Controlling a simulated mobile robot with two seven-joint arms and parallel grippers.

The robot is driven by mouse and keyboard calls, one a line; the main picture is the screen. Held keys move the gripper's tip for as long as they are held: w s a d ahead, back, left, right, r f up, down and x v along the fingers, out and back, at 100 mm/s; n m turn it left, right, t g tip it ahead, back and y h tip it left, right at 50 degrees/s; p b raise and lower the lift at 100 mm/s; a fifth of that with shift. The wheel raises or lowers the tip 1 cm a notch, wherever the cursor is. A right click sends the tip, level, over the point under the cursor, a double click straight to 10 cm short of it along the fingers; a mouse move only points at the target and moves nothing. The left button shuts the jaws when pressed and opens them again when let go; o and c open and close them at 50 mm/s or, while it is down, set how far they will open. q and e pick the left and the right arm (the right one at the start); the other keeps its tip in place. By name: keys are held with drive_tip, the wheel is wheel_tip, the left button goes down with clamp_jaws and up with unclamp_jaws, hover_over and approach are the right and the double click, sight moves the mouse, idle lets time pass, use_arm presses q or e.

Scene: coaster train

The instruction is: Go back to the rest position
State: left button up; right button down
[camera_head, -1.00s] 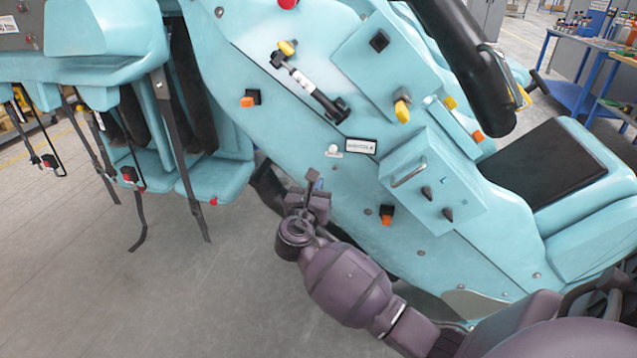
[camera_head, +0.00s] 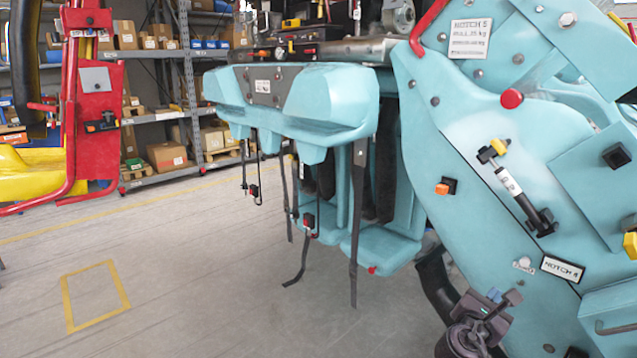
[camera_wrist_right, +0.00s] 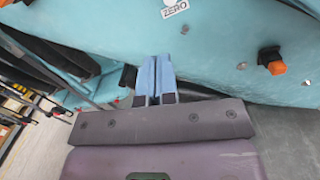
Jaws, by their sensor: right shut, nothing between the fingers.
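My right gripper (camera_head: 503,300) is at the bottom right of the head view, in front of the lower flank of the turquoise coaster train (camera_head: 460,190). In the right wrist view its two blue-grey fingers (camera_wrist_right: 155,78) are together with nothing between them. They point towards the train's turquoise side panel (camera_wrist_right: 225,50), and I cannot tell how large the gap is. The train's seats with hanging black straps (camera_head: 355,215) are left of the gripper in the head view. My left gripper is in neither view.
An orange knob (camera_wrist_right: 276,67) sticks out of the panel near the right gripper. A red knob (camera_head: 511,98) and a black damper (camera_head: 518,192) are higher on the train. A red and yellow frame (camera_head: 95,125) and shelves with boxes (camera_head: 165,130) stand at left. The floor (camera_head: 200,270) between is clear.

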drive_tip(key=w+a+m+t+y, duration=0.2)
drive_tip(key=a+m+y, duration=0.3)
drive_tip(key=m+y, duration=0.1)
drive_tip(key=s+a+f+m+y+p, duration=0.1)
drive_tip(key=s+a+f+m+y, duration=0.5)
drive_tip(key=s+m, duration=0.1)
drive_tip(key=s+f+m+g+y+p, duration=0.1)
drive_tip(key=s+f+m, duration=0.3)
drive_tip(key=s, duration=1.1)
drive_tip(key=s+f+m+g+p, duration=0.2)
drive_tip(key=s+f+m, duration=0.3)
drive_tip(key=s, duration=0.9)
wheel_tip(320, 180, down, 3)
drive_tip(key=shift+s+f+y, duration=0.15)
drive_tip(key=shift+s+y, duration=0.25)
drive_tip(key=shift+d, duration=0.15)
